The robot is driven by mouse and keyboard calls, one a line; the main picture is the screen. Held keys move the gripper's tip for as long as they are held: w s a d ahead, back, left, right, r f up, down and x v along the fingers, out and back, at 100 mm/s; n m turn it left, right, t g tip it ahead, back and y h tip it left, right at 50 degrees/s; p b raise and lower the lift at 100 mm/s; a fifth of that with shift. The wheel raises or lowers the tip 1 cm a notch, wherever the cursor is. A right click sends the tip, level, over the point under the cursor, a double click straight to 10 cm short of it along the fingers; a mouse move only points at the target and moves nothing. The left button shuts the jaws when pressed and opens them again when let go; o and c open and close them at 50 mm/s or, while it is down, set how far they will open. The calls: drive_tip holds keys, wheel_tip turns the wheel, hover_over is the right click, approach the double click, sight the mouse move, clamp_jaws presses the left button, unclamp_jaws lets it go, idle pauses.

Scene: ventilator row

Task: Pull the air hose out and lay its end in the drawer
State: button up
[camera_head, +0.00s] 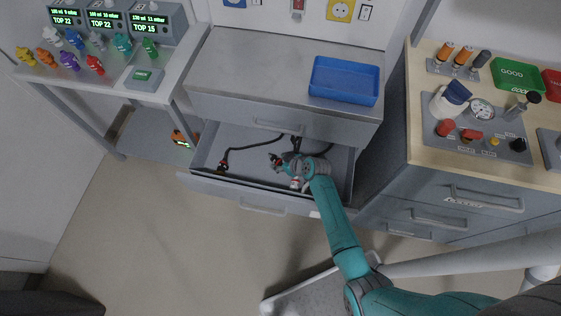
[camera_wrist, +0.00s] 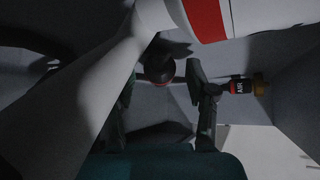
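The grey drawer (camera_head: 262,186) is pulled open under the steel worktop. A black air hose (camera_head: 243,148) lies in it, its end fitting (camera_head: 222,168) towards the drawer's left side. In the wrist view the fitting (camera_wrist: 240,87), with a label reading AIR and a brass tip, lies right of my fingers. My gripper (camera_head: 277,161) is down inside the drawer, right of the hose end. In the wrist view the gripper (camera_wrist: 162,92) has its fingers apart. A dark round part with a red ring (camera_wrist: 158,72) shows between or beyond them; contact is unclear.
A blue tray (camera_head: 343,80) sits on the worktop above. A ventilator table (camera_head: 100,70) with coloured connectors stands left, with a small orange device (camera_head: 182,139) below. A wooden-topped cabinet (camera_head: 470,165) stands right. A white, red-banded part (camera_wrist: 205,18) crosses the wrist view's top.

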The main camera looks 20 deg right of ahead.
idle(0.3)
drive_tip(key=v, duration=1.1)
drive_tip(key=shift+s+d+r, duration=0.1)
drive_tip(key=shift+s+r, duration=0.15)
wheel_tip(320, 180, up, 8)
idle(0.3)
drive_tip(key=shift+s, duration=0.1)
idle(0.6)
